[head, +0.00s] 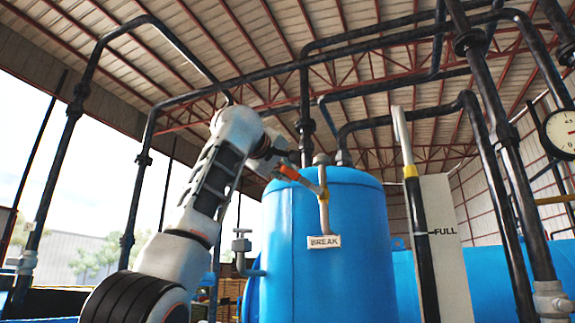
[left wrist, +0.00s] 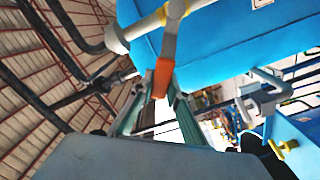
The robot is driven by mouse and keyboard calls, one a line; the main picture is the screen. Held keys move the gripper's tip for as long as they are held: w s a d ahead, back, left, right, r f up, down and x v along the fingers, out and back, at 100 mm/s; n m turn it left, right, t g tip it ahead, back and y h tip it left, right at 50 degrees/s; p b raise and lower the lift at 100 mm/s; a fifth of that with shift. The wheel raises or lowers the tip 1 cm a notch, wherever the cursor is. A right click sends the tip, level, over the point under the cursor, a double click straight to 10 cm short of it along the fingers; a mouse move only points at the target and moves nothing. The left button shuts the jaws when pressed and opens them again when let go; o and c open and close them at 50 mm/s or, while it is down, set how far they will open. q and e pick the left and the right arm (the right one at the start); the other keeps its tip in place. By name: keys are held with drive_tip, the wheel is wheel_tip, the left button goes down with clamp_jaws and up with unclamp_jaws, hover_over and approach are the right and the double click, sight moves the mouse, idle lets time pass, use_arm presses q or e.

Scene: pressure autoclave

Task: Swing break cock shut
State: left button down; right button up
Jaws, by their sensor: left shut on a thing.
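The break cock (head: 323,190) is a metal valve on a thin pipe in front of the blue tank, above a white BREAK label (head: 324,242). Its lever, with an orange handle (head: 288,173), slopes up to the left from the valve. My left gripper (head: 279,168) is at the handle's outer end. In the left wrist view the orange handle (left wrist: 162,77) reaches between the fingers of the left gripper (left wrist: 160,90), which is shut on it. The fingers partly hide the handle's end. My right gripper is in neither view.
The blue tank (head: 335,275) stands close behind the lever. A second tap (head: 242,247) sticks out at its left. A level gauge (head: 420,220) marked FULL and dark pipes (head: 500,140) stand to the right, with a dial (head: 563,132) at the edge.

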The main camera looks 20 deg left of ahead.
use_arm(q)
wheel_tip(320, 180, down, 6)
drive_tip(key=a+n+b, duration=0.2)
drive_tip(key=n+b, duration=0.3)
drive_tip(key=n, duration=0.2)
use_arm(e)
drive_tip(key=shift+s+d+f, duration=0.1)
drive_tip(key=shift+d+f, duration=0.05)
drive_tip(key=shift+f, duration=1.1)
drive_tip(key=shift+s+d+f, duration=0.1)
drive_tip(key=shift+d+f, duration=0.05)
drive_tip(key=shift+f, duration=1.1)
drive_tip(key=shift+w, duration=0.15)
use_arm(q)
drive_tip(key=shift+w, duration=0.1)
drive_tip(key=c, duration=2)
unclamp_jaws()
drive_tip(key=shift+o, duration=0.4)
drive_tip(key=s, duration=1.2)
drive_tip(key=shift+d, duration=0.35)
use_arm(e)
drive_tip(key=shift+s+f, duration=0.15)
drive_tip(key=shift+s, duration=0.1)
